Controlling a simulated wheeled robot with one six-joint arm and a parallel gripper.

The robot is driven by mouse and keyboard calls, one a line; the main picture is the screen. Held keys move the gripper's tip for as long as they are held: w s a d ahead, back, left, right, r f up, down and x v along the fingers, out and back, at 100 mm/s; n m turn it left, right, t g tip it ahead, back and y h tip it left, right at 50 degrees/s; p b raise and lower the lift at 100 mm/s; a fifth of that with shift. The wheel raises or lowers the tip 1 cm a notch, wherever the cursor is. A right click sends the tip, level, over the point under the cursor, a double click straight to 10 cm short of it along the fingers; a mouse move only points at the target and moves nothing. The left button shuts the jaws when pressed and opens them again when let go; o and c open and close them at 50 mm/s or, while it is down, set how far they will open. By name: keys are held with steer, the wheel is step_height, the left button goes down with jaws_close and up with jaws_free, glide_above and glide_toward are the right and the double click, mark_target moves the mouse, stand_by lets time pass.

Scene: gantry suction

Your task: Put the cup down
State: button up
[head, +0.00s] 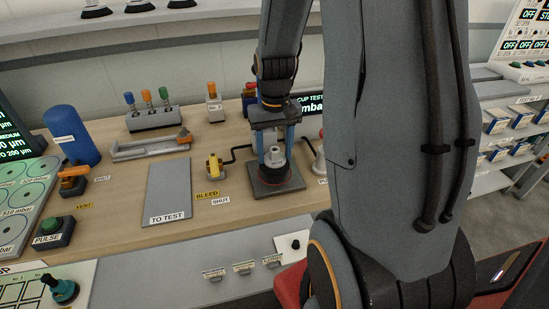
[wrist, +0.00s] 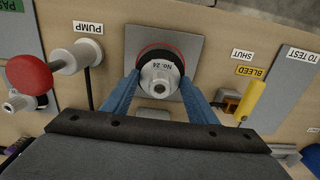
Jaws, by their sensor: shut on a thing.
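In the head view my gripper (head: 274,145) points straight down and the cup (head: 275,157) stands upright between the fingers. Under it is a square dark grey plate (head: 288,184) on the wooden bench, and the plate (wrist: 194,46) also shows in the wrist view. The cup's lip is at or very near the plate; I cannot tell whether they touch.
A yellow bleed valve (head: 215,166) stands left of the plate, beside the grey "TO TEST" pad (head: 169,190), which is empty. A red-knobbed pump lever (wrist: 30,75) stands on the plate's other side. Behind are a rack of coloured-top pieces (head: 153,118) and a display (head: 312,103).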

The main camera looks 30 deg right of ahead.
mark_target(274, 159)
steer(key=shift+f, duration=1.5)
steer(key=o, duration=1.1)
steer(key=shift+o, duration=0.2)
steer(key=shift+r, duration=0.1)
step_height(274, 159, up, 11)
steer(key=shift+r+b, duration=0.2)
steer(key=shift+b, duration=0.85)
steer(key=shift+s+a, duration=0.1)
steer(key=shift+a, duration=0.25)
steer(key=s+a+f+n, duration=0.1)
steer(key=s+a+f, duration=0.2)
steer(key=a, duration=0.3)
steer(key=s+a+f+n+t, duration=0.1)
steer(key=s+a+f+n, duration=0.1)
steer(key=a, duration=0.4)
steer(key=shift+s+a+f, duration=0.15)
steer(key=shift+s+f, duration=0.45)
steer(key=shift+s, duration=0.6)
